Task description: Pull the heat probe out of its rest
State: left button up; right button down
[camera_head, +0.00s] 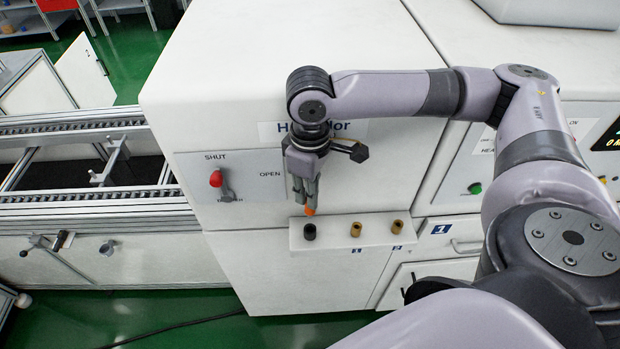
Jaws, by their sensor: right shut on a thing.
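My right gripper (306,196) points down in front of the white cabinet, just above a small white ledge. It is shut on a small orange piece, which I take to be the heat probe (310,211). Only its orange end shows between and below the fingertips; the rest of it is hidden. The white ledge (333,238) carries a black socket (309,231) almost straight below the orange end, with a small gap between them in the picture. Two brass-coloured pieces, one (356,230) in the middle and one (397,227) at the right, also sit on the ledge. My left gripper is out of view.
A red-knobbed lever (216,179) stands on a SHUT/OPEN panel left of the gripper. A conveyor (80,196) runs at the left. A drawer handle (466,247) and a green button (475,188) are to the right. Green floor shows below.

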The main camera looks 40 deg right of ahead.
notch_tip(320, 180, up, 2)
jog(key=shift+r+p, duration=0.15)
jog(key=shift+p, duration=0.4)
jog(key=shift+r, duration=2.15)
